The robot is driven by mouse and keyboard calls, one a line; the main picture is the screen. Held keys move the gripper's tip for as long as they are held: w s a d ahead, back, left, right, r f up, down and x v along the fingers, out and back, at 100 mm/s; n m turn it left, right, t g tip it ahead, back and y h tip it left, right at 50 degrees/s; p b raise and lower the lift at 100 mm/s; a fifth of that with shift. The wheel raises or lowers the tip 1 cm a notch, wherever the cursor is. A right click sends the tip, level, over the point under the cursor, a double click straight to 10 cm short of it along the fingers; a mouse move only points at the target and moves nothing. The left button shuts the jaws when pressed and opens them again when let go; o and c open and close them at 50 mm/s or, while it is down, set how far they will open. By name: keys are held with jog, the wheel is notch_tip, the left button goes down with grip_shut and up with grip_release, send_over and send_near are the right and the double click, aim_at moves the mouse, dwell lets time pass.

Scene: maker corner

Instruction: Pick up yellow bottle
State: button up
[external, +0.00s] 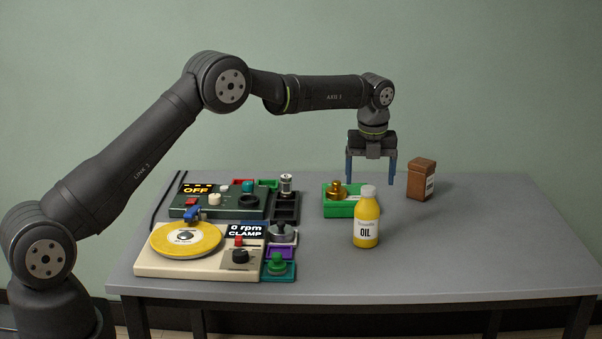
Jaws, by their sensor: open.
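The yellow bottle (367,224) stands upright on the grey table. It has a pale cap and a white label reading "OIL". My gripper (371,181) hangs above the table with its two blue fingers pointing down, apart and empty. In the picture it is above the bottle's cap, and its fingertips look higher than the bottle's top. How far it is from the bottle in depth is hard to tell.
A green tray (332,210) with a brass piece (337,190) sits left of the bottle. A brown box (421,179) stands to the right, behind. A cream machine with a yellow disc (186,240) and a dark green device (220,206) fill the left. The table's right side is clear.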

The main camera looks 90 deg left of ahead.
aim_at(368, 201)
jog(key=shift+s+f, duration=0.15)
jog(key=shift+f, duration=3.45)
jog(key=shift+c, duration=0.3)
jog(key=c, duration=1.2)
